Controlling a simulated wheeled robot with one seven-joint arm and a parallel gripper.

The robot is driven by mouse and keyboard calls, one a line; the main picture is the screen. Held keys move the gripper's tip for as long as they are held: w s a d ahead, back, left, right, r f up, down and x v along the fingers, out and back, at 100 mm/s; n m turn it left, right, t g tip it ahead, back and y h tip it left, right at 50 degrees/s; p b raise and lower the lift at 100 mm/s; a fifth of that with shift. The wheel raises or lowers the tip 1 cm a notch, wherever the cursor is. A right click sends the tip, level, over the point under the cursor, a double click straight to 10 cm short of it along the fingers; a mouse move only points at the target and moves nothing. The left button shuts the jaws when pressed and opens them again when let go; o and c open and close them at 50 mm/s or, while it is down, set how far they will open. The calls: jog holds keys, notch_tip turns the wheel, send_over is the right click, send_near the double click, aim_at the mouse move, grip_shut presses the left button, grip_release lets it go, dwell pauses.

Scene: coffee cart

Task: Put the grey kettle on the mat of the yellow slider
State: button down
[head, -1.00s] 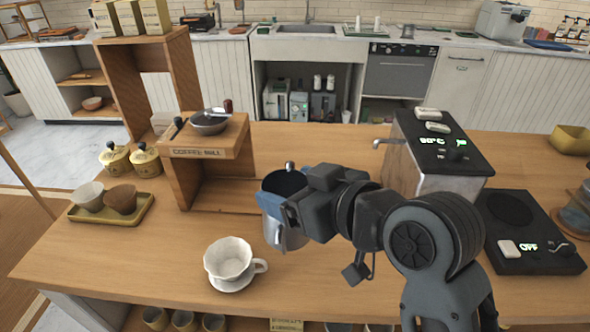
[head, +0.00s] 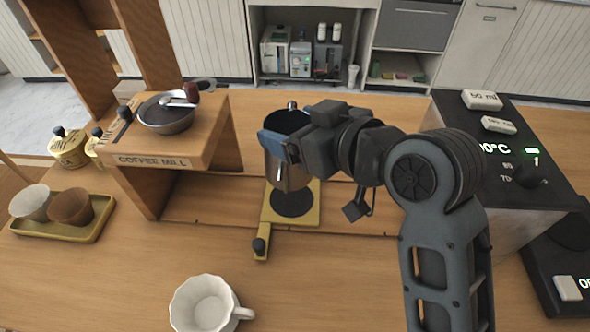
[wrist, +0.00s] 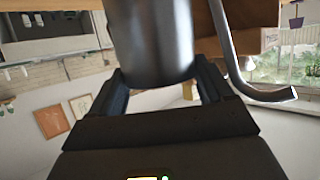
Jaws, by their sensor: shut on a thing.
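The grey metal kettle (head: 290,178) is upright in my gripper (head: 278,147), which is shut on its body. In the head view it overlaps the back part of the round dark mat (head: 293,204) on the yellow slider (head: 270,214). The kettle seems to be above the mat; I cannot tell whether it touches. The slider has a dark knob on its front arm. In the wrist view the kettle (wrist: 155,45) sits between both fingers, with a curved metal part at its right. The kettle's far side is hidden.
The wooden coffee mill stand (head: 150,165) is left of the slider. A white cup (head: 203,305) stands in front. A tray (head: 95,225) with two cups is at far left. A black-topped heater box (head: 505,140) is at right. The front counter is mostly clear.

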notch_tip(320, 180, down, 7)
jog(key=b, duration=0.6)
jog(key=shift+f, duration=0.2)
jog(key=shift+r, duration=0.15)
grip_release()
jog(key=shift+f, duration=0.2)
jog(key=shift+r, duration=0.2)
jog(key=v, duration=1.2)
